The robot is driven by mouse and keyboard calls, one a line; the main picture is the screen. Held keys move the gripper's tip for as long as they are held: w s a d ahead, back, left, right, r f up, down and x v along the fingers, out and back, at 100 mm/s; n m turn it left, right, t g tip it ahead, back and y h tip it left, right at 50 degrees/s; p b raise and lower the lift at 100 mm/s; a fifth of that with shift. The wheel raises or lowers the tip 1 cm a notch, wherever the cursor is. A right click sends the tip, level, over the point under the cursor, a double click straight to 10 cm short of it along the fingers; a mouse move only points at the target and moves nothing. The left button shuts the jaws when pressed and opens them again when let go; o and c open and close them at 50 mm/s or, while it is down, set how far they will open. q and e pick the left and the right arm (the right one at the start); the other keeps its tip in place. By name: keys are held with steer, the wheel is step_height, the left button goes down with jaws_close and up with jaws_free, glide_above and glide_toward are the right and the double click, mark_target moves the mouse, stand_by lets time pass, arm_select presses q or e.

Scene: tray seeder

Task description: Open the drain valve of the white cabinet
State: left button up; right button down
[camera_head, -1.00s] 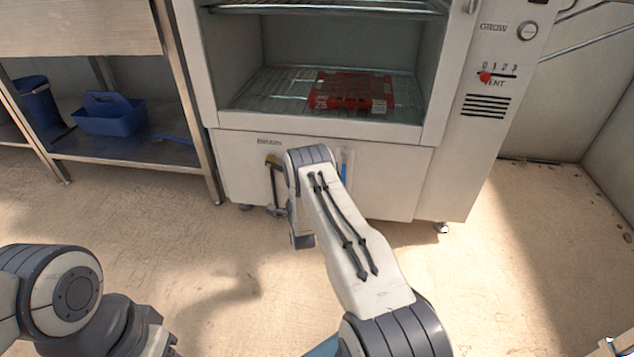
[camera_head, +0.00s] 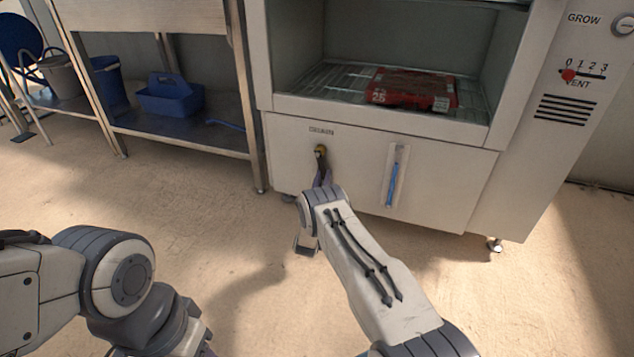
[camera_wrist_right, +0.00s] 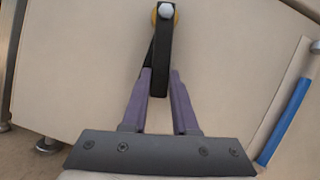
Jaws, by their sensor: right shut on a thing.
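The white cabinet (camera_head: 440,190) stands ahead, with the drain valve (camera_head: 320,152) low on its front panel under a small label. The valve has a yellow-brass body and a pale bolt head, which show at the top of the right wrist view (camera_wrist_right: 166,12). Its black lever (camera_wrist_right: 164,55) hangs down from the bolt there. My right gripper (camera_wrist_right: 161,84) has its purple fingers on either side of the lever's lower end and is shut on it. In the head view my right gripper (camera_head: 322,175) is partly hidden behind my wrist.
A blue level strip (camera_head: 393,180) is on the panel right of the valve. A red box (camera_head: 410,90) lies on the cabinet's rack. A steel bench (camera_head: 180,140) with a blue caddy (camera_head: 170,98) stands left. The floor in front is clear.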

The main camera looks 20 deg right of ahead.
steer(key=shift+w+a+f+m+g+h+b, duration=0.1)
steer(key=shift+w+a+m+g+h+b, duration=0.2)
steer(key=shift+m, duration=0.5)
steer(key=shift+w+a+m+g+h+b, duration=0.15)
steer(key=shift+w+a+m+h+b, duration=0.15)
steer(key=shift+m, duration=0.5)
steer(key=shift+w+a+f+m+g+h+b, duration=0.1)
steer(key=shift+w+a+m+g+h+b, duration=0.15)
steer(key=shift+m, duration=0.55)
steer(key=shift+r, duration=0.1)
steer(key=c, duration=0.7)
jaws_free()
steer(key=p+v, duration=0.5)
steer(key=v, duration=0.5)
steer(key=shift+s+a+p, duration=0.15)
steer(key=shift+a+p, duration=0.05)
steer(key=shift+p, duration=0.15)
